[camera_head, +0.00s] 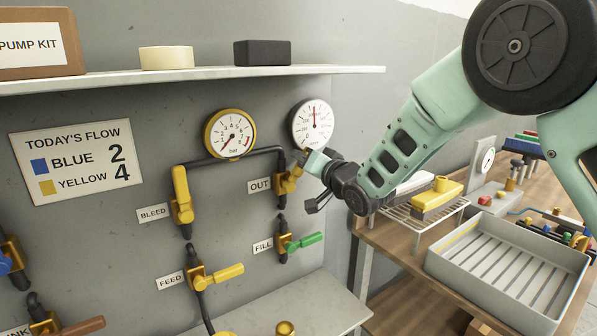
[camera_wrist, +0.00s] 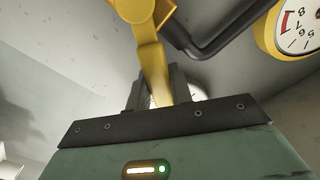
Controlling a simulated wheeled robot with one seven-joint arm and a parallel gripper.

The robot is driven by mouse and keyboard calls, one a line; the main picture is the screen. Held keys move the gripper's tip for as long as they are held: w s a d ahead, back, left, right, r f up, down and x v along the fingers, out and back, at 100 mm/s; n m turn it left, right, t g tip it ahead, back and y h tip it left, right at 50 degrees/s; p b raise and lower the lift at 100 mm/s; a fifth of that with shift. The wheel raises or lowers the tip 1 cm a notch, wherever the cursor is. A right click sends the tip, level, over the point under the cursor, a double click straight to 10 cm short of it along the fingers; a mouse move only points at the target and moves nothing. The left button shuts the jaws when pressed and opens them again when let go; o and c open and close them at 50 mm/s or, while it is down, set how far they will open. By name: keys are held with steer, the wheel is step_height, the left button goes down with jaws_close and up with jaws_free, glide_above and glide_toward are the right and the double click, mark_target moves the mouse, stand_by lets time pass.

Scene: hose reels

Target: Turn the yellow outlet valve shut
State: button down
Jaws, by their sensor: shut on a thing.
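The yellow outlet valve (camera_head: 289,182) is on the wall pipe beside the label OUT (camera_head: 259,186). My gripper (camera_head: 307,160) reaches it from the right in the head view and hides most of its handle. In the wrist view, the yellow handle (camera_wrist: 154,62) runs from the valve body at the top down between the fingers of my gripper (camera_wrist: 158,90). The fingers are shut on the handle. The handle's exact angle to the pipe is hard to tell.
Close by are the BLEED valve (camera_head: 181,195), the FEED valve (camera_head: 214,276) and the green-handled FILL valve (camera_head: 302,242). A yellow-rimmed gauge (camera_head: 230,134) and a white gauge (camera_head: 313,124) sit above, under a shelf (camera_head: 190,78). A grey tray (camera_head: 480,300) stands on the bench at right.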

step_height(320, 180, down, 6)
steer(key=w+d+m+b, duration=0.1)
steer(key=d+m+b, duration=0.1)
steer(key=m+b, duration=0.4)
steer(key=shift+w+d+f+m, duration=0.2)
steer(key=shift+w+d+m, duration=0.2)
steer(key=shift+m, duration=2.2)
steer(key=shift+a, duration=0.1)
steer(key=c, duration=1.2)
jaws_free()
steer(key=shift+c, duration=0.2)
steer(key=b+v, duration=0.2)
steer(key=v, duration=1.5)
steer(key=shift+s, duration=0.2)
